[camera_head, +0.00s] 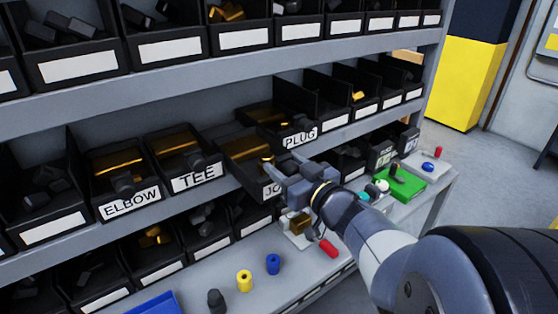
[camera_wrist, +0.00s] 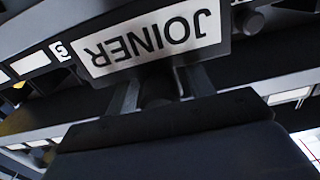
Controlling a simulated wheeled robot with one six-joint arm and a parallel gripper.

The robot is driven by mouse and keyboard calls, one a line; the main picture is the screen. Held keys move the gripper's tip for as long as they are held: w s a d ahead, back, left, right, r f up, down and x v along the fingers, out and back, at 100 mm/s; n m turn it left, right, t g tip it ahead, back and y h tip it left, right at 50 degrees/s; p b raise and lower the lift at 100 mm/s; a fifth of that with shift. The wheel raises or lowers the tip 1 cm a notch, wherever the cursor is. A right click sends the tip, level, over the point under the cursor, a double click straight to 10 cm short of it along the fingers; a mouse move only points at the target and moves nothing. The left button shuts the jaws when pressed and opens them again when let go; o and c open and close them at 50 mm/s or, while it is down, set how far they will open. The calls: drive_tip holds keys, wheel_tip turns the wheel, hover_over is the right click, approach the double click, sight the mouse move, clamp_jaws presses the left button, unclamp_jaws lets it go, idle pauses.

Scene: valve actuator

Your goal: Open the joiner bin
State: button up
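The joiner bin (camera_head: 247,148) is a black bin with gold-coloured parts inside, between the TEE bin and the PLUG bin on the middle shelf. It sticks out further than the TEE bin. Its white label is partly hidden by my gripper in the head view, where only "JO" shows. In the wrist view the JOINER label (camera_wrist: 150,42) shows upside down and close. My gripper (camera_head: 268,172) is at the bin's front. In the wrist view its fingers (camera_wrist: 160,92) stand on both sides of the dark knob below the label and appear shut on it.
The ELBOW bin (camera_head: 125,180), TEE bin (camera_head: 190,160) and PLUG bin (camera_head: 285,125) stand in the same row. A lower worktop (camera_head: 222,285) holds a yellow spool (camera_head: 244,281), a blue spool (camera_head: 273,264) and a green tray (camera_head: 402,188). Open floor lies at the right.

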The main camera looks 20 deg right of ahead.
drive_tip(key=v, duration=1)
drive_tip(key=shift+s, duration=0.4)
drive_tip(key=shift+w+d, duration=0.1)
idle(0.3)
drive_tip(key=shift+x, duration=5.35)
